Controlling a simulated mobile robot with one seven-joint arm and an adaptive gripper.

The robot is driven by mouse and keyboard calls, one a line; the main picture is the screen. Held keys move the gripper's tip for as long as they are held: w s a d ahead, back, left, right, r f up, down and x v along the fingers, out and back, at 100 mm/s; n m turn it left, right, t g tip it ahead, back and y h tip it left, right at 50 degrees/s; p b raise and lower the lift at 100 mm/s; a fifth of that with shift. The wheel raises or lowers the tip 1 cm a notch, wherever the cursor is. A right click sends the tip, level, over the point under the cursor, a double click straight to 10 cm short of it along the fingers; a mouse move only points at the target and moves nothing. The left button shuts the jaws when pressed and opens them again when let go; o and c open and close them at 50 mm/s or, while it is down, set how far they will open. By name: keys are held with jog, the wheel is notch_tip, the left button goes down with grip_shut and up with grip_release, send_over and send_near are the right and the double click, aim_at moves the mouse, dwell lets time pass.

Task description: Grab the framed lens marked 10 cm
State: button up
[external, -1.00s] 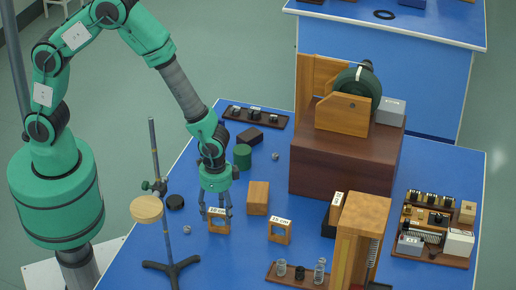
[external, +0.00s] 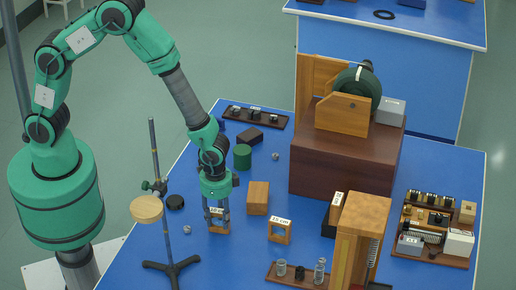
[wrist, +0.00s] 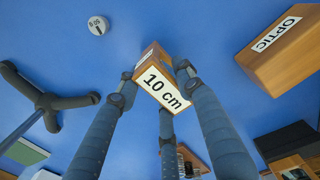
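The framed lens marked 10 cm (external: 218,230) is a small wooden frame standing on the blue bench. Its white "10 cm" label shows large in the wrist view (wrist: 163,88). My gripper (external: 217,218) points down over it, with its fingers around the frame. In the wrist view my gripper (wrist: 156,85) has two fingertips against opposite sides of the frame and a third finger in front of its near edge. It looks shut on the frame, which rests at bench level. The lens opening is mostly hidden by the fingers.
A wooden block (external: 258,198) is close by, and a tripod stand (external: 172,268) is at the left. A small round weight (external: 187,230) lies nearby. A tray with glassware (external: 298,275) is at the front.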

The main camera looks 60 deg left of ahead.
aim_at(218, 213)
jog(key=c, duration=0.5)
jog(key=shift+c, duration=0.2)
jog(key=shift+r, duration=0.7)
notch_tip(218, 213, up, 2)
jog(key=shift+r+p, duration=0.15)
jog(key=shift+p, duration=0.2)
jog(key=s+a+r+p, duration=0.1)
jog(key=s+a, duration=0.8)
jog(key=s, duration=0.4)
jog(key=shift+a+r, duration=0.15)
